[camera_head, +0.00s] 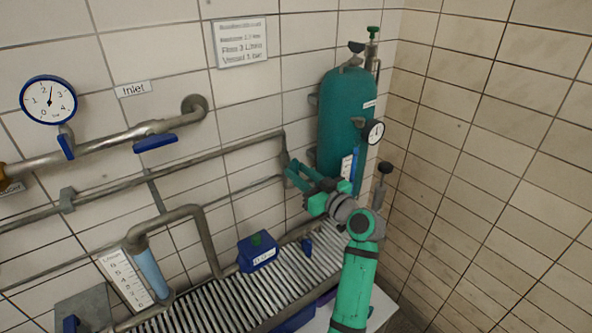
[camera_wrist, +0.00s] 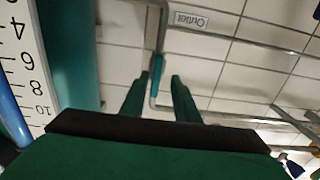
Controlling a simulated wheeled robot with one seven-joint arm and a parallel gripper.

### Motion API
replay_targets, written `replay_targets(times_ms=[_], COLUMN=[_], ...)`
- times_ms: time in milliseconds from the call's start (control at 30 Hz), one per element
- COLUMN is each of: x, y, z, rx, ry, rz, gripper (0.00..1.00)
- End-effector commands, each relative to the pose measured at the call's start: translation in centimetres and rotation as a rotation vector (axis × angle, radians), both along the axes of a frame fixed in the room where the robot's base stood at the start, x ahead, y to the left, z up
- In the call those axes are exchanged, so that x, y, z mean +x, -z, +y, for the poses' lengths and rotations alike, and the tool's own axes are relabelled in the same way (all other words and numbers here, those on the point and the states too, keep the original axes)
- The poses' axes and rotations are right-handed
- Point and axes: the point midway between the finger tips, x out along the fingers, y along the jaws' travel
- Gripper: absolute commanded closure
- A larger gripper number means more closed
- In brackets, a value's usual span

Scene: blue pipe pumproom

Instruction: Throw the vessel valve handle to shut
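The green vessel (camera_head: 340,110) stands upright in the corner. My gripper (camera_head: 291,174) is at its lower left, near the bend of a grey wall pipe (camera_head: 230,144). In the wrist view, my gripper (camera_wrist: 160,82) has its two fingers apart, with nothing visibly held. A narrow teal bar (camera_wrist: 157,73) on a pipe shows in the gap between the fingertips; it may be the vessel valve handle, but no label confirms this. I cannot tell its distance from the fingers or any contact. In the head view I cannot make this bar out near my gripper.
A pressure gauge (camera_head: 373,132) is right of the vessel. Blue handles sit on the inlet pipe (camera_head: 155,142) and under the wall gauge (camera_head: 48,100). A blue box (camera_head: 257,252) with a green button stands by the slatted grate (camera_head: 215,303). A level scale (camera_wrist: 24,65) borders the wrist view.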

Motion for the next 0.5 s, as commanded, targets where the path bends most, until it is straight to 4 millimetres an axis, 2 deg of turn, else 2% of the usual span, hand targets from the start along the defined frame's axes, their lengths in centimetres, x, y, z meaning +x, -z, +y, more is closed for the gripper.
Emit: replay_targets(times_ms=[200,500], x=[1.5,1.8], y=[0.0,0.0], z=[0.6,1.0], rx=[0.001,0.001], ry=[0.005,0.003], rz=[0.001,0.0], gripper=[0.72,0.72])
